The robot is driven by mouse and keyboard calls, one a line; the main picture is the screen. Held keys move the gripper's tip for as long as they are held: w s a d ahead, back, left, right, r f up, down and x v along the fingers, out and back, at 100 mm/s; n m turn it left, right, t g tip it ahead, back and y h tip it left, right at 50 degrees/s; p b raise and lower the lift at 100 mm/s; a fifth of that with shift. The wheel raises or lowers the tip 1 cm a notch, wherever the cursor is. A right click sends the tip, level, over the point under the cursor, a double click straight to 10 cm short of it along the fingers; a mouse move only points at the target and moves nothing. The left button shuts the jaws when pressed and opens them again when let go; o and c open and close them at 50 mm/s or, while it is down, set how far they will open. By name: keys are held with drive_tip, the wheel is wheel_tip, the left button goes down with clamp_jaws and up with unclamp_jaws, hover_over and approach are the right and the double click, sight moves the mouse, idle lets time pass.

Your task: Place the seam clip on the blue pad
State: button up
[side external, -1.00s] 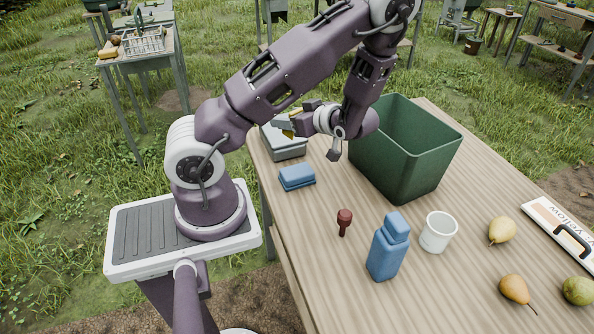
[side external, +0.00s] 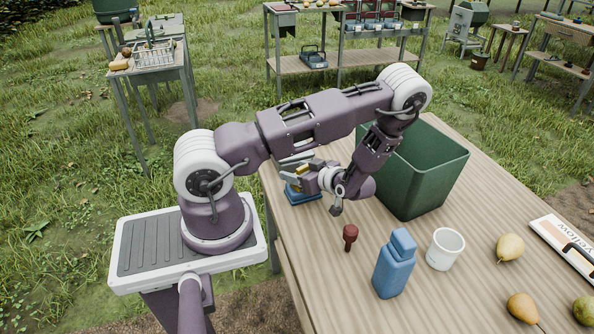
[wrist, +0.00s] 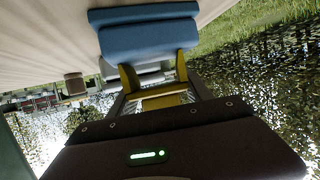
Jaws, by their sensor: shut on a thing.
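The blue pad (side external: 303,194) lies on the table near its left edge, partly hidden by my gripper (side external: 297,174). In the wrist view, the blue pad (wrist: 148,37) fills the top middle, just beyond the fingertips. My gripper (wrist: 154,78) has yellow fingertips a little apart, with a yellowish piece between them. I take this for the seam clip (wrist: 165,101); its outline is hard to tell from the fingers. In the side view the clip is too small to tell apart. Whether it touches the pad cannot be seen.
A green bin (side external: 420,180) stands close to my wrist. A dark red knobbed tool (side external: 350,236), a blue bottle (side external: 394,266), a white cup (side external: 445,249) and pears (side external: 510,248) stand toward the front and right.

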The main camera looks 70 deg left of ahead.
sight(305, 170)
drive_tip(key=o, duration=1.3)
drive_tip(key=v, duration=0.5)
drive_tip(key=shift+w+r, duration=0.1)
drive_tip(key=shift+r, duration=0.4)
wheel_tip(305, 170, up, 6)
drive_tip(key=shift+r, duration=0.15)
